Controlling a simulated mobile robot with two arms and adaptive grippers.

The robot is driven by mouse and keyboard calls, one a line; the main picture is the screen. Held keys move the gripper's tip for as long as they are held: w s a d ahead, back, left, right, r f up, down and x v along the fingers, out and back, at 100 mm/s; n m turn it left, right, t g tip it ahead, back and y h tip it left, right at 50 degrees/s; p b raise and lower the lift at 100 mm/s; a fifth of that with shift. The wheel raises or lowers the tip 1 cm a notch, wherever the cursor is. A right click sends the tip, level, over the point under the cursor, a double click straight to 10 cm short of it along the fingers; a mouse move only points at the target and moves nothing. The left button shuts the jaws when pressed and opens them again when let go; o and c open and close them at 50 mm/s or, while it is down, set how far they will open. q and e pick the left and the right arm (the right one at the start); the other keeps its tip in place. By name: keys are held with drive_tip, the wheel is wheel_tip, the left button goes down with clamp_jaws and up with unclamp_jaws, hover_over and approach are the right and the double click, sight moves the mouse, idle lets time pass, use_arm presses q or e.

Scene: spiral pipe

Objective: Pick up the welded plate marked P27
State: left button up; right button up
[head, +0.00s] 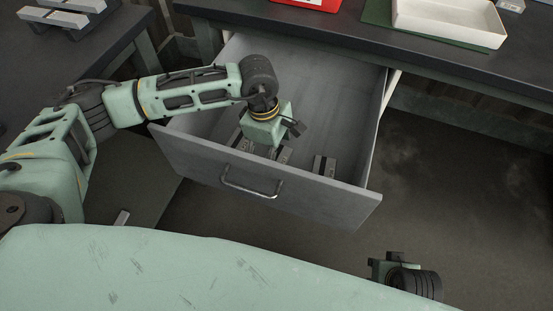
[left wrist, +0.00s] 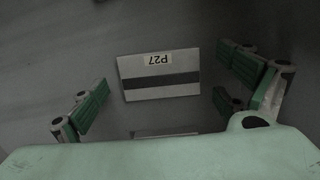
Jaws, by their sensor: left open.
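The welded plate marked P27 (left wrist: 160,90) lies flat in the left wrist view, pale with a dark band across its middle. Its label reads upside down. My left gripper (left wrist: 163,82) is open, with its fingers apart on either side of the plate and not touching it. In the head view my left arm reaches down into the open grey drawer (head: 190,150), and the left fingers are mostly hidden. I cannot tell which plate there is P27. My right gripper (head: 385,268) is at the bottom right, away from the drawer; its jaw opening is not clear.
Another plate (head: 324,165) lies in the drawer to the right of my left gripper. A pale edge (left wrist: 165,133) shows below P27. The drawer's front with its handle (head: 250,188) stands near. A white tray (head: 450,22) sits on the bench above. Floor at right is clear.

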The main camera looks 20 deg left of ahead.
use_arm(q)
drive_tip(key=shift+r, duration=0.1)
drive_tip(key=c, duration=1.9)
